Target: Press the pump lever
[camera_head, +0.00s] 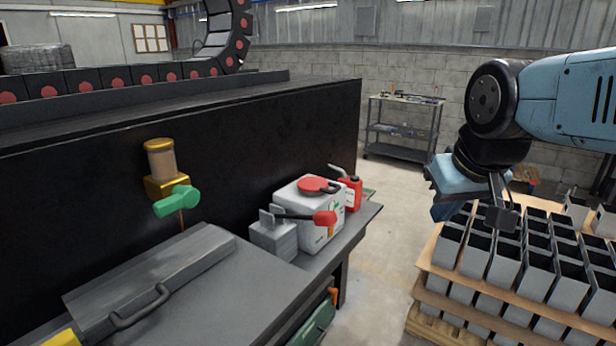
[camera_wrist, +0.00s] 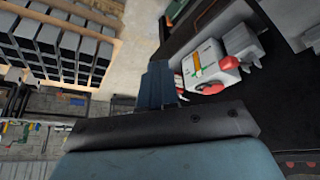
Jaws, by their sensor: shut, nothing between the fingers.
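The pump is a white box (camera_head: 322,234) with a round red cap, on the dark bench beside a grey block (camera_head: 273,238). Its dark lever with a red knob (camera_head: 325,218) sticks out to the right across the box front. In the wrist view the pump's white box (camera_wrist: 202,59) and red knob (camera_wrist: 229,62) show upper right, turned round. In the wrist view the blue shut fingers (camera_wrist: 157,84) point toward the floor.
A red can (camera_head: 352,194) stands behind the pump. A brass fitting with a green handle (camera_head: 177,201) is on the black wall. A pallet of grey boxes (camera_head: 530,260) fills the right. A cart (camera_head: 402,130) stands behind. Clear floor (camera_head: 385,220) lies between bench and pallet.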

